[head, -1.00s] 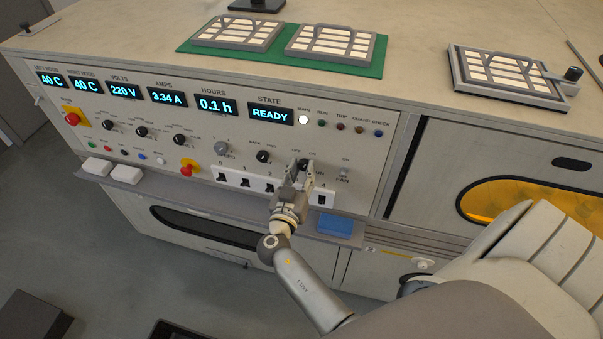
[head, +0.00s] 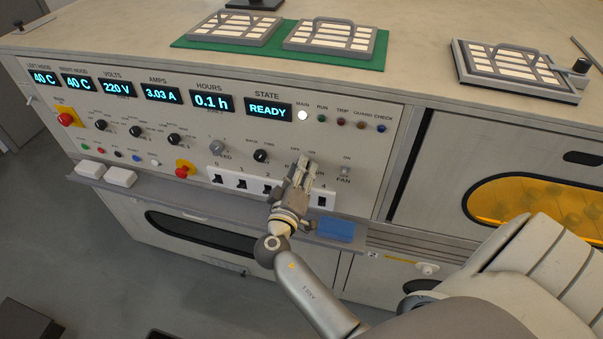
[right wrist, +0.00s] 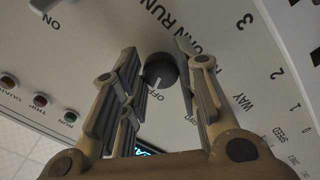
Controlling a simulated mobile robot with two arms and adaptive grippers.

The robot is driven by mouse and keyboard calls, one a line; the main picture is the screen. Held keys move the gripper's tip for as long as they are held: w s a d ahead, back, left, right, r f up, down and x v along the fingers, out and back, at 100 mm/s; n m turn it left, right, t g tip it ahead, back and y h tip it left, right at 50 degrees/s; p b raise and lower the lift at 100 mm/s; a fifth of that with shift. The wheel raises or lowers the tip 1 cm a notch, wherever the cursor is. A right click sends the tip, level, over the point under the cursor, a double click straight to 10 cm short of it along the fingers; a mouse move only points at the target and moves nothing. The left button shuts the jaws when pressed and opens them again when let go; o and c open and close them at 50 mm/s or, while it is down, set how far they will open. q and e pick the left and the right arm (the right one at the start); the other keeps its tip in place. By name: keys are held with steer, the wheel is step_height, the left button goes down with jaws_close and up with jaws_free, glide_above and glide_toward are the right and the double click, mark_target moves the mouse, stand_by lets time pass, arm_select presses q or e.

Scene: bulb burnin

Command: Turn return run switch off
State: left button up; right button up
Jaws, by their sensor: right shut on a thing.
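The return run switch is a round black knob (right wrist: 161,72) on the control panel, seen in the right wrist view with part of its "RETURN RUN" label beside it. Its white pointer mark is on the side of the "OFF" lettering. My right gripper (head: 302,166) reaches up to the panel and is shut on this knob, one finger on each side. The right wrist view shows both fingers (right wrist: 157,62) flanking it. In the head view the gripper hides the knob. My left gripper is not in view.
A black rotary knob (head: 260,156) and the fan switch (head: 345,171) sit close on either side. White numbered rocker switches (head: 242,181) lie just below. A blue block (head: 336,229) rests on the ledge. The state display (head: 268,109) reads READY.

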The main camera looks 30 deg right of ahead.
steer(key=shift+r+n, duration=0.15)
steer(key=shift+n, duration=0.65)
steer(key=o, duration=1)
steer(key=shift+w, duration=0.1)
steer(key=shift+a, duration=0.1)
steer(key=v, duration=0.7)
steer(key=shift+s, duration=0.25)
steer(key=shift+a, duration=0.1)
